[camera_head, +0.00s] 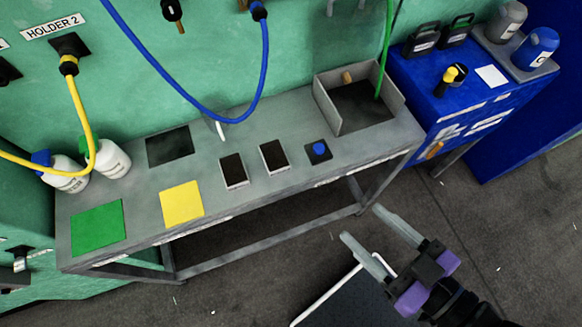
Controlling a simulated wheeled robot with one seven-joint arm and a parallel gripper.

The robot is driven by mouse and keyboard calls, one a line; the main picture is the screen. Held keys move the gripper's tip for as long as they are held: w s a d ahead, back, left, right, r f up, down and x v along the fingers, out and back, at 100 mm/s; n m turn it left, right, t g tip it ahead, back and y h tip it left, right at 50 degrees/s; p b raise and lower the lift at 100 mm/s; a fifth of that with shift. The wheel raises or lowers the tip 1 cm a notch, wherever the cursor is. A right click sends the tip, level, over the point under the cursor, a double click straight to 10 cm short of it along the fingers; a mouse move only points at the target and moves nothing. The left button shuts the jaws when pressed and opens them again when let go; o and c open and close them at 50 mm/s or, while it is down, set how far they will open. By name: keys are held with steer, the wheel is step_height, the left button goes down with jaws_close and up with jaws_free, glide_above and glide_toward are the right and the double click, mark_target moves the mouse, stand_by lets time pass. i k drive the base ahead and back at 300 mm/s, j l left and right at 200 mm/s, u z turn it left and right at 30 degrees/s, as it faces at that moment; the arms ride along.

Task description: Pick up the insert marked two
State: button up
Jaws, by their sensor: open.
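Two small dark-topped blocks with pale front faces stand side by side on the grey bench (300,172): a left block (233,170) and a right block (273,156). They may be the inserts, but I cannot read any number on them. My gripper (362,223) is at the lower right, in front of the bench's front edge. Its two fingers are spread apart and empty, pointing up and left toward the bench. It is clear of both blocks.
A blue button (319,150) sits right of the blocks, then an open grey box (398,97). Yellow (182,201) and green (97,229) squares lie left. White bottles (112,160) stand far left. Blue (262,60) and yellow (80,112) hoses hang. A blue cabinet (440,105) stands right.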

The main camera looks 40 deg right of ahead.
mark_target(275, 161)
steer(key=k, duration=0.15)
steer(key=j+z, duration=0.15)
steer(key=z, duration=0.65)
steer(key=j+z, duration=0.4)
steer(key=k+j+z, duration=0.15)
steer(key=j+z, duration=0.15)
steer(key=z, duration=0.15)
steer(key=k+j+z, duration=0.15)
steer(key=z, duration=0.25)
steer(key=k+j, duration=0.3)
steer(key=j, duration=0.15)
steer(key=k+j+z, duration=0.15)
steer(key=k+j, duration=0.15)
steer(key=j, duration=0.1)
